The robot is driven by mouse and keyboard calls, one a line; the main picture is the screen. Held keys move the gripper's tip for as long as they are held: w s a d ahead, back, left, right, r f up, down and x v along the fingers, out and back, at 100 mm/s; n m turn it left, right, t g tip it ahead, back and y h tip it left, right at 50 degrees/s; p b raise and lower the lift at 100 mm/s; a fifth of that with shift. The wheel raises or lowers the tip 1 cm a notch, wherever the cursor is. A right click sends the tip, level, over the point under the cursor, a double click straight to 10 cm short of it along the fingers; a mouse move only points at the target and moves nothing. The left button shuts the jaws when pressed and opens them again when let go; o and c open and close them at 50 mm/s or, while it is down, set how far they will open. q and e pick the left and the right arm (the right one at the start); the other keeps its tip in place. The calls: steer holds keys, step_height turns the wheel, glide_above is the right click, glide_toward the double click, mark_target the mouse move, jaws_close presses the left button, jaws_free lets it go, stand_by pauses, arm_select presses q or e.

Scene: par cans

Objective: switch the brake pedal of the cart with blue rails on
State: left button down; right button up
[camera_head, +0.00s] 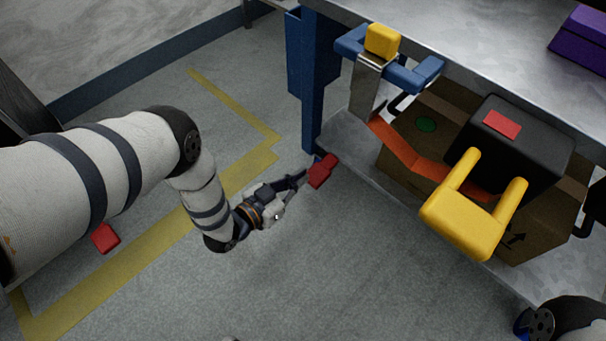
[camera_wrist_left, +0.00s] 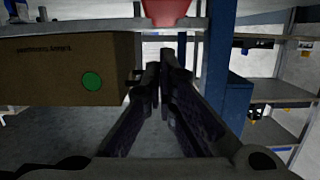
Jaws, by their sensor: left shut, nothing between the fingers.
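The cart with blue rails stands at the right, with a blue corner post (camera_head: 313,85) and a grey metal lower shelf (camera_head: 345,147). Its red brake pedal (camera_head: 322,171) sticks out at the lower shelf's corner by the post. The pedal also shows at the top of the left wrist view (camera_wrist_left: 166,10). My left gripper (camera_head: 303,180) is shut and empty, with its fingertips close beside the pedal. I cannot tell whether they touch it. In the left wrist view the closed fingertips (camera_wrist_left: 167,58) are below the pedal. My right gripper is not in view.
A cardboard box (camera_head: 405,155) with a green dot sits on the lower shelf. A yellow handle (camera_head: 463,226) and a black box (camera_head: 515,150) jut out at the right. Another red pedal (camera_head: 105,237) is at the left by my arm. The floor in front is clear.

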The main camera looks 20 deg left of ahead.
arm_select(q)
steer(key=f+p+v, duration=0.1)
steer(key=v, duration=0.5)
steer(key=shift+s+a+f, duration=0.2)
steer(key=shift+s+f, duration=0.15)
steer(key=shift+s, duration=0.1)
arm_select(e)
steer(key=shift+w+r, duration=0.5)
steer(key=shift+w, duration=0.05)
